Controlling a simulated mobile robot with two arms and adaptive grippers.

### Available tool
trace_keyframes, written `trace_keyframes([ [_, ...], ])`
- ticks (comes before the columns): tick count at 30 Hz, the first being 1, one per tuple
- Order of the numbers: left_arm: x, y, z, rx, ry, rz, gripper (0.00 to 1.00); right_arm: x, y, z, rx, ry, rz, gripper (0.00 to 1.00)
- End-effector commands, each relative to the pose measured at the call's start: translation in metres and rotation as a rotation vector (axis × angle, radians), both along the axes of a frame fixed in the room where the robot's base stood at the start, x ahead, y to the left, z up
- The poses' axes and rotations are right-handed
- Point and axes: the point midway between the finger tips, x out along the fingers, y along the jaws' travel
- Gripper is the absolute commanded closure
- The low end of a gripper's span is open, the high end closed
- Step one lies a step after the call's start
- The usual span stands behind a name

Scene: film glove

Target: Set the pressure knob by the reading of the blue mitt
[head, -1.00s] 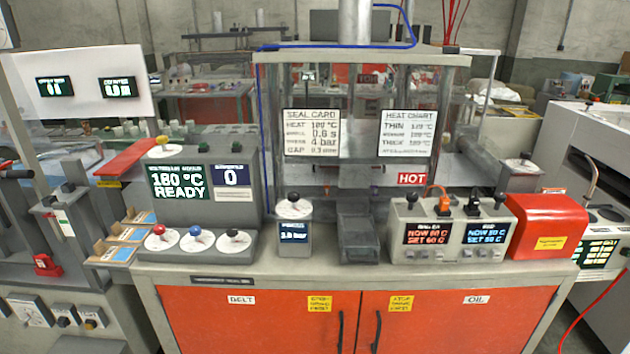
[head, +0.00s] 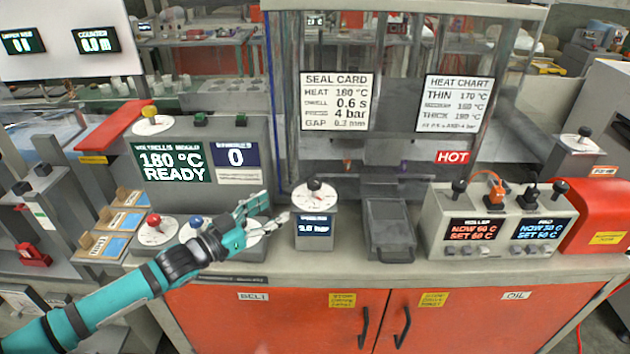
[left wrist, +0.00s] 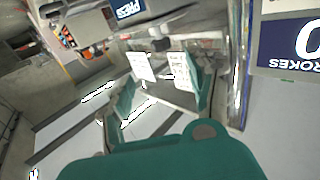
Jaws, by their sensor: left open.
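The pressure knob (head: 314,184) is a black knob on a white dial, on top of a small grey box. The blue display (head: 314,229) on the box's front reads in bar; its digits are blurred, perhaps 2.0. My left gripper (head: 274,207) is open and empty, just left of the knob box and apart from the knob. Its teal fingers also show in the left wrist view (left wrist: 160,92). The seal card (head: 337,101) behind says press 4 bar. I cannot make out a blue mitt. My right gripper is out of view.
Red (head: 154,219) and blue (head: 196,221) knobs stand on dials at left, partly behind my left arm. A grey tray (head: 390,249) sits right of the knob box. A two-display controller (head: 500,229) stands farther right. A HOT sign (head: 452,157) marks the press.

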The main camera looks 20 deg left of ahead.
Motion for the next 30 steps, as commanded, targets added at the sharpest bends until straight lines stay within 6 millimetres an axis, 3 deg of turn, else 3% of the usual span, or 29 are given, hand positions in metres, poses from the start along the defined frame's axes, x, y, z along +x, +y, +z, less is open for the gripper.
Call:
trace_keyframes([
  [5, 0.032, -0.017, 0.004, -0.002, -0.002, 0.002, 0.41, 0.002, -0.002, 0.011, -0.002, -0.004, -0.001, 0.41],
  [12, 0.077, -0.042, 0.004, 0.000, -0.001, 0.001, 0.41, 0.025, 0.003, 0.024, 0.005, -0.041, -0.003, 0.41],
  [18, 0.105, -0.058, 0.002, 0.000, 0.000, 0.001, 0.41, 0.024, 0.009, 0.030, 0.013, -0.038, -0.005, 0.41],
  [30, 0.119, -0.066, 0.000, 0.002, 0.001, 0.000, 0.41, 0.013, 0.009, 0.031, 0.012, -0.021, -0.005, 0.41],
])
